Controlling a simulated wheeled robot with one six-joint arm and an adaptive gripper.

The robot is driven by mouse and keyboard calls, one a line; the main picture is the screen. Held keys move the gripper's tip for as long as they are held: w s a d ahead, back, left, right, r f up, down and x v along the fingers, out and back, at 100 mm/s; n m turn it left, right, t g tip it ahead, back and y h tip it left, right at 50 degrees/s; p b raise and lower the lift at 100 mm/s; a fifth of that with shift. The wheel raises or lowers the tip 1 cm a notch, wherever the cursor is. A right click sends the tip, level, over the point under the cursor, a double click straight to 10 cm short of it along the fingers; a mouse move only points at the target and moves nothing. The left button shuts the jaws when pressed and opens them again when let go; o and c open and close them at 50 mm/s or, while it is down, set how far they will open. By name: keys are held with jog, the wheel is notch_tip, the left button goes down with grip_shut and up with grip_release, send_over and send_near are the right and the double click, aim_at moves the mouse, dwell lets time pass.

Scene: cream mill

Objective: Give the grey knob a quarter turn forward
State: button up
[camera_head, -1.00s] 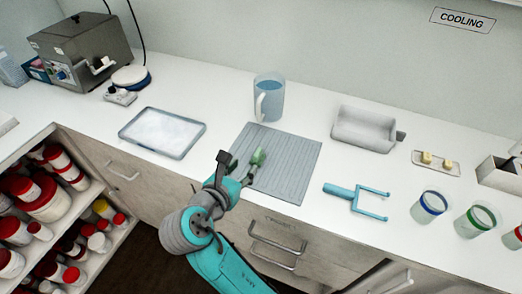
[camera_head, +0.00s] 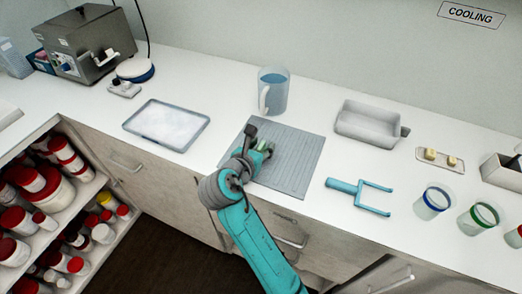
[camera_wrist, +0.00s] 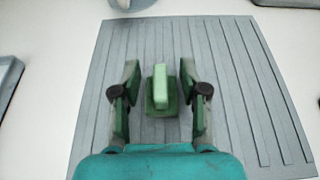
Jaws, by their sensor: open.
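A small grey knob (camera_head: 405,131) sticks out at the right end of a pale grey open box (camera_head: 368,125) on the counter, right of the mug. A green upright piece on a square green base (camera_wrist: 160,90) stands on the grey ridged mat (camera_head: 300,160). My gripper (camera_head: 258,141) is over the mat, well left of the grey box. In the wrist view its two green-padded fingers (camera_wrist: 160,72) are open, one each side of the green piece, with gaps showing on both sides. The grey knob is not in the wrist view.
A mug of blue liquid (camera_head: 272,92) stands behind the mat. A shallow tray (camera_head: 134,128) is left and a teal fork (camera_head: 345,186) right. Jars with blue (camera_head: 433,203) and green (camera_head: 478,219) bands, and a small butter tray (camera_head: 456,163), are further right.

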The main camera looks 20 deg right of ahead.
aim_at(261, 145)
grip_shut()
notch_tip(261, 145, up, 10)
dwell(0.7)
